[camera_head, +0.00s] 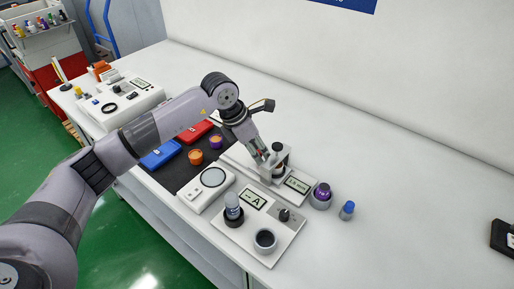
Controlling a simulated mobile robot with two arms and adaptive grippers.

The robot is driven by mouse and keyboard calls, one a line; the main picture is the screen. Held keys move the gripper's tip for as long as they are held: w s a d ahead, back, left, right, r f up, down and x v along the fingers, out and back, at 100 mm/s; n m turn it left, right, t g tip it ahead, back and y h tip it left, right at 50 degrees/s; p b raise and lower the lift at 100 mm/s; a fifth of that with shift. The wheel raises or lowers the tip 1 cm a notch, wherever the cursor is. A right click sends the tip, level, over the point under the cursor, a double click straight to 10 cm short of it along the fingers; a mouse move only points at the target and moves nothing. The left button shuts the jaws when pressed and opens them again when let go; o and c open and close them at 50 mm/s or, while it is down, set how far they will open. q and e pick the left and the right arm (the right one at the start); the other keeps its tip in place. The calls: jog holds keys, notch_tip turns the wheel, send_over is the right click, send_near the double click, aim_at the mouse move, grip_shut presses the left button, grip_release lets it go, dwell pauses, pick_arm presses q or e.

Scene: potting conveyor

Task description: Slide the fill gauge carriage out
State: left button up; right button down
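The gauge unit is probably the white device with a small display (298,184), just beyond the front panel. A pale block, perhaps its carriage (268,175), stands at the left of this display, with a black knob (277,147) beside it. My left gripper (268,161) points down at this block and knob, its fingertips at or very close to them. The fingers overlap the block, so I cannot tell whether they grip it. My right gripper is not in view.
In front is a white panel (222,224) with a display, a knob, a bottle and a dark-filled cup (264,240). A purple-topped jar (321,196) and a blue-capped vial (347,210) stand to the right. Blue (160,155) and red trays lie left. The right tabletop is mostly clear.

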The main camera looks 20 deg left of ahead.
pick_arm(q)
jog(key=shift+c, duration=0.2)
grip_shut()
dwell(0.6)
